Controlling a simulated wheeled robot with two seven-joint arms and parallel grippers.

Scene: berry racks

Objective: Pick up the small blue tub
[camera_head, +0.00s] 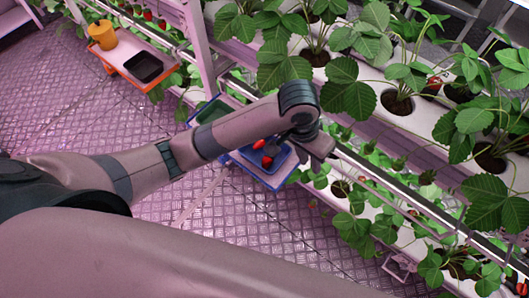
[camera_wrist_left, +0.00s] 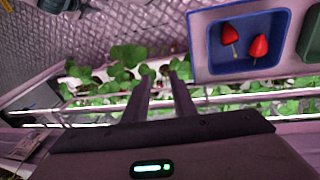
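The small blue tub (camera_wrist_left: 242,64) shows in the left wrist view at the upper right, with two red strawberries (camera_wrist_left: 258,46) in it. It sits on a pale tray with a blue edge (camera_wrist_left: 199,70). In the head view the tub (camera_head: 281,160) is partly hidden by my left arm. My left gripper (camera_wrist_left: 162,78) has its two fingers apart with a narrow gap and nothing between them. It is beside the tub, to its left in the wrist view, and not touching it. In the head view the gripper (camera_head: 318,150) is just right of the tub. My right gripper is not seen.
A green tub (camera_wrist_left: 312,38) is beside the blue one on the tray. An orange tray (camera_head: 119,59) with a dark tub (camera_head: 144,68) and an orange cup (camera_head: 102,35) is farther back. Plant racks (camera_head: 400,115) fill the right side. The patterned floor on the left is clear.

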